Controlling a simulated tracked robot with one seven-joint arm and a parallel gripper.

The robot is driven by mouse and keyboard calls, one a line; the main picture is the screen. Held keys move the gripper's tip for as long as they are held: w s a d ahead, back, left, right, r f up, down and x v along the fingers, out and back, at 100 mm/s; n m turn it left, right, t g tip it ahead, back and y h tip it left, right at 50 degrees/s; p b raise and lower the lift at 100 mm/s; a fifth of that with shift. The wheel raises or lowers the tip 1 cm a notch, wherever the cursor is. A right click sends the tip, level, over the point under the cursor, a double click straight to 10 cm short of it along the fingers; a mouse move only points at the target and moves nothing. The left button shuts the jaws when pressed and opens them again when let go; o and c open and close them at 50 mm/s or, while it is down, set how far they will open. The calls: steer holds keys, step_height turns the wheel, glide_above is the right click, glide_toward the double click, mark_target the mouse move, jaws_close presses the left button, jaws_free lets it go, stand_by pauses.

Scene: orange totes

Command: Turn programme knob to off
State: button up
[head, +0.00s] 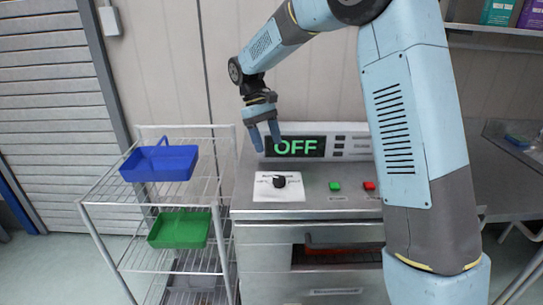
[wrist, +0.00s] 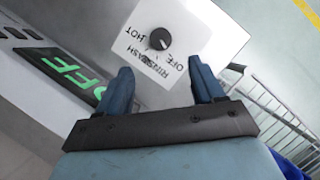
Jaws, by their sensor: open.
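The programme knob (head: 280,181) is a black dial on a white label plate (head: 265,191) on the machine's top.
A green button (head: 335,186) and a red button (head: 369,186) lie right of the knob. A wire rack (head: 100,190) stands on the left with a blue tote (head: 160,165) and a green tote (head: 180,230). The panel around the knob is clear.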

steer(key=shift+v, duration=1.2)
steer(key=shift+d+r, duration=0.1)
steer(key=s+d+r+m+t+y, duration=0.2)
steer(key=s+d+r+m+t, duration=0.2)
steer(key=s+d+r, duration=0.75)
steer(key=s+d+f+m+t, duration=0.1)
steer(key=s+d+m+t, duration=0.1)
steer(key=s+d, duration=0.3)
steer(key=s+d+f+m+t+y, duration=0.1)
steer(key=s+d, duration=0.5)
steer(key=s, duration=0.7)
steer(key=shift+s+f+m+t, duration=0.35)
steer(key=shift+f+m+t, duration=0.15)
steer(key=shift+m+t, duration=0.45)
